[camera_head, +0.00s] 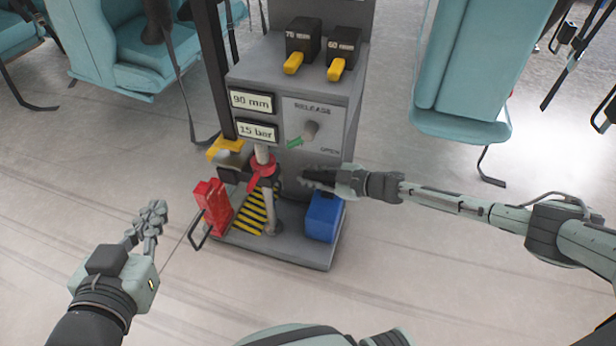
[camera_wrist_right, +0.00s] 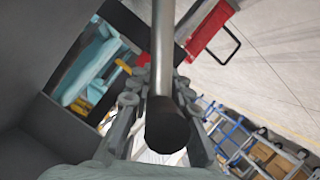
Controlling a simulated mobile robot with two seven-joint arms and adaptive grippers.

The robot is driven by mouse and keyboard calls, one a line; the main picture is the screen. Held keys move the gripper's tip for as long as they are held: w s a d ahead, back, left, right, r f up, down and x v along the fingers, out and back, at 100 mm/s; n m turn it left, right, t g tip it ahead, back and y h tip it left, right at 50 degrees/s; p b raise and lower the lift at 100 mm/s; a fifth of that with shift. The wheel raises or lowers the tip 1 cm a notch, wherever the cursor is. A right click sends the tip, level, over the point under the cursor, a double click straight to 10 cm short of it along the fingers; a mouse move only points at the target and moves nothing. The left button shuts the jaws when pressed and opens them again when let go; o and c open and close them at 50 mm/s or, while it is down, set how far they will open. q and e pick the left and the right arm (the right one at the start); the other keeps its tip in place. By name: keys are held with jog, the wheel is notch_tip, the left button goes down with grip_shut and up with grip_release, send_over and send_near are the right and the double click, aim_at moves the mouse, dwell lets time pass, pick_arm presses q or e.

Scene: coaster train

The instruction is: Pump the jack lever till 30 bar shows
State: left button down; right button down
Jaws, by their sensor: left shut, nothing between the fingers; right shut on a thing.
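The grey jack console (camera_head: 296,75) stands in the middle of the head view. Its lower display (camera_head: 257,132) reads 15 bar and its upper display (camera_head: 251,101) reads 90 mm. In the right wrist view, the jack lever (camera_wrist_right: 163,50) is a metal rod with a black end grip (camera_wrist_right: 167,122). My right gripper (camera_wrist_right: 155,88) is shut on the lever, with fingers on both sides of the rod. In the head view, this gripper (camera_head: 318,178) is at the console's front, and the lever there is mostly hidden. My left gripper (camera_head: 150,215) is shut and empty, left of the console.
A red box (camera_head: 213,207) with a black handle and a blue box (camera_head: 323,217) stand at the console's base. Teal seats (camera_head: 480,60) flank the console. The floor in front is clear.

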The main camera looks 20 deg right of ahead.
aim_at(328, 178)
jog(key=shift+w+d+r, duration=0.15)
jog(key=shift+w+r, duration=0.05)
jog(key=shift+r, duration=0.05)
jog(key=c, duration=1.4)
grip_release()
jog(key=shift+c, duration=0.2)
jog(key=shift+o, duration=0.6)
jog(key=shift+s+f, duration=0.1)
jog(key=shift+s, duration=0.05)
jog(key=v, duration=1.2)
jog(key=shift+s, duration=0.1)
jog(key=shift+f, duration=0.1)
